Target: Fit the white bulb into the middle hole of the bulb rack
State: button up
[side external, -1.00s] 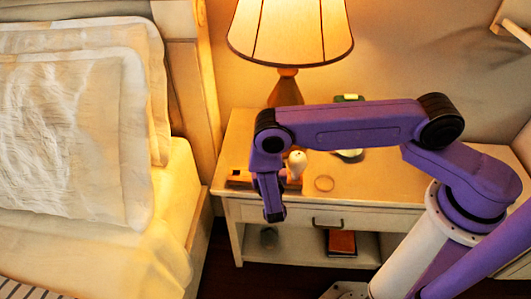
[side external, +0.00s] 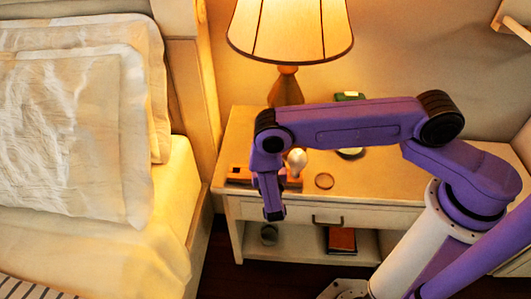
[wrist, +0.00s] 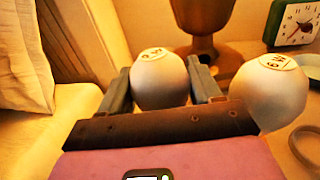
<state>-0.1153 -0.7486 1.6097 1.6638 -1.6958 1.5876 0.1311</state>
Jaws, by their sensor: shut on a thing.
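My gripper (wrist: 160,88) is shut on a pale white bulb (wrist: 160,82), with one grey finger on each side of it. The bulb's rounded end, with a dark printed mark, faces up; its lower part is hidden by my gripper. In the side view my gripper (side external: 272,210) hangs in front of the bulb rack, and the held bulb cannot be made out. The orange-brown bulb rack (side external: 239,175) lies on the nightstand, its middle hidden behind my gripper. A second whitish bulb (side external: 297,160) stands at its right end; it also shows in the wrist view (wrist: 268,95).
The nightstand top (side external: 375,185) has free room on the right. A ring (side external: 324,181) lies right of the rack. A lamp (side external: 287,85) and a green clock (wrist: 295,25) stand behind. The bed (side external: 150,240) is at left.

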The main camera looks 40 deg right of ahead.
jog(key=shift+f, duration=0.45)
dwell(0.5)
jog(key=o, duration=1.1)
jog(key=v, duration=1.7)
jog(key=s+d+r+m+g, duration=0.1)
jog(key=d+r+m+g, duration=0.2)
jog(key=r+m+g, duration=0.3)
jog(key=s+d+r+m+g, duration=0.2)
jog(key=d+r+m+g, duration=0.15)
jog(key=r, duration=0.55)
jog(key=s+d+r+m+g+y, duration=0.5)
jog(key=s+d+r+m+y, duration=0.2)
jog(key=s, duration=0.7)
notch_tip(320, 180, up, 5)
jog(key=d+y, duration=0.2)
jog(key=y, duration=0.1)
jog(key=shift+s+d, duration=0.25)
jog(key=shift+s, duration=0.05)
